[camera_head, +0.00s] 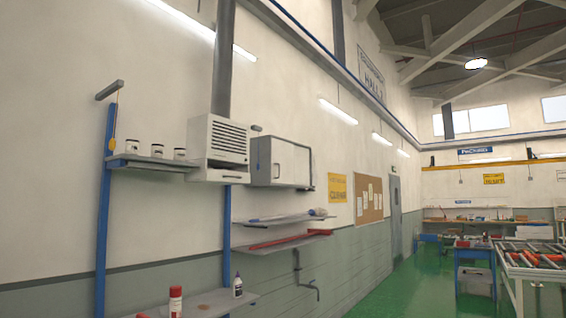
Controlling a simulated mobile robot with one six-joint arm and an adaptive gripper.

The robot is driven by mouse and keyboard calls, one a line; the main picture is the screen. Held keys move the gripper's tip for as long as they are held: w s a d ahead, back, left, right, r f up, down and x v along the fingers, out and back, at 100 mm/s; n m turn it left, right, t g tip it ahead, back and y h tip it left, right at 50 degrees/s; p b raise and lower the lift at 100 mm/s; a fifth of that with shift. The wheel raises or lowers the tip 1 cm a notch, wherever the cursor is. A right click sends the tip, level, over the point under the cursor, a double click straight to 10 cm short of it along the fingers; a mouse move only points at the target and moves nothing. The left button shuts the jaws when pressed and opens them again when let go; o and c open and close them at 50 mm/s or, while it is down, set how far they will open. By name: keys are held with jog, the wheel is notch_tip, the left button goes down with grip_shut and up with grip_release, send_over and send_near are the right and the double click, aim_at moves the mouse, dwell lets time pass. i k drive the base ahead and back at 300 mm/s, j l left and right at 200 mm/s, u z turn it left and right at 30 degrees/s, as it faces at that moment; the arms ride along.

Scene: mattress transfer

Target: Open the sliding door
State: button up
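A narrow grey door (396,218) with a small window stands in the left wall, far down the hall. It looks closed, and I cannot tell whether it slides. A white wall cabinet (279,162) with a dark frame hangs nearer, and its front looks shut. No other door shows clearly. My gripper is not in view.
Wall shelves (283,220) and a lower shelf (205,303) with bottles jut out at left, beside a blue upright (104,215). A roller table (540,262) and a blue cart (474,266) stand at right. Green floor (415,285) lies clear between.

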aim_at(282, 152)
jog(key=i, duration=3.35)
jog(key=l+z, duration=0.05)
jog(key=l, duration=0.05)
